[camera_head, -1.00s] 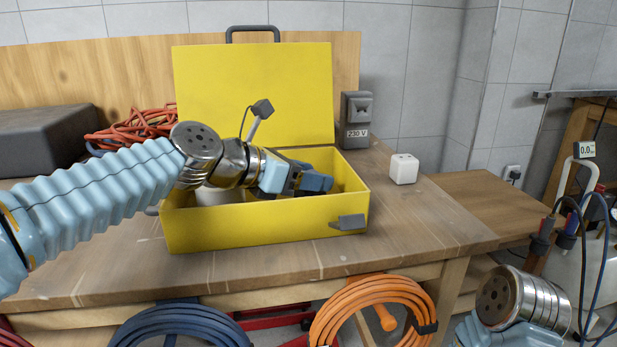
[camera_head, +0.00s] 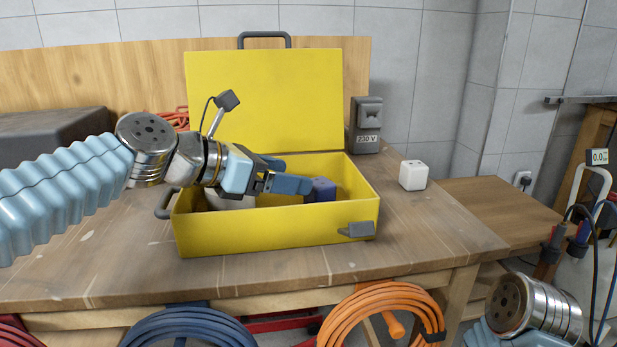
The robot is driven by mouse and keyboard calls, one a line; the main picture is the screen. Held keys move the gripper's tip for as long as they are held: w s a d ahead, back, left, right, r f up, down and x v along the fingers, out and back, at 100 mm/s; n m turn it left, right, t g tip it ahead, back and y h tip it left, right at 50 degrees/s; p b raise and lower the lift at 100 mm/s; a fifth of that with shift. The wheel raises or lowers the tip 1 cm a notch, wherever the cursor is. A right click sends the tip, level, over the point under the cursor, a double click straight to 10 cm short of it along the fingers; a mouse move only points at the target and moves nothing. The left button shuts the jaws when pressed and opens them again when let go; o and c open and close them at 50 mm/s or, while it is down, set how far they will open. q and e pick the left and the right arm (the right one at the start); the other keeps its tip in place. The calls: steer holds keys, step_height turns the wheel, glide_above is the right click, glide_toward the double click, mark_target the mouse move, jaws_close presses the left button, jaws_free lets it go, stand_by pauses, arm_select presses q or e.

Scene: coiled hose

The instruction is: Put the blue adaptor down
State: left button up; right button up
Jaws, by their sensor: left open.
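The blue adaptor (camera_head: 322,189) sits inside the open yellow box (camera_head: 275,228), toward its right end. It is a small dark blue block, partly hidden by the box's front wall. My left gripper (camera_head: 300,182) reaches over the box from the left, with its blue fingers open and pointing right, close to the adaptor. I cannot tell whether a finger still touches it. My right arm's wrist (camera_head: 520,305) shows at the lower right; its fingers are out of view.
A white cube adaptor (camera_head: 413,175) stands on the bench right of the box. A grey 230 V socket (camera_head: 367,126) is behind it. The box's yellow lid (camera_head: 265,100) stands up at the back. An orange hose coil (camera_head: 380,318) and a blue one (camera_head: 188,328) hang below the bench front.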

arm_select(q)
steer(key=v, duration=0.4)
steer(key=shift+s+a, duration=0.1)
steer(key=shift+a, duration=0.05)
stand_by(0.8)
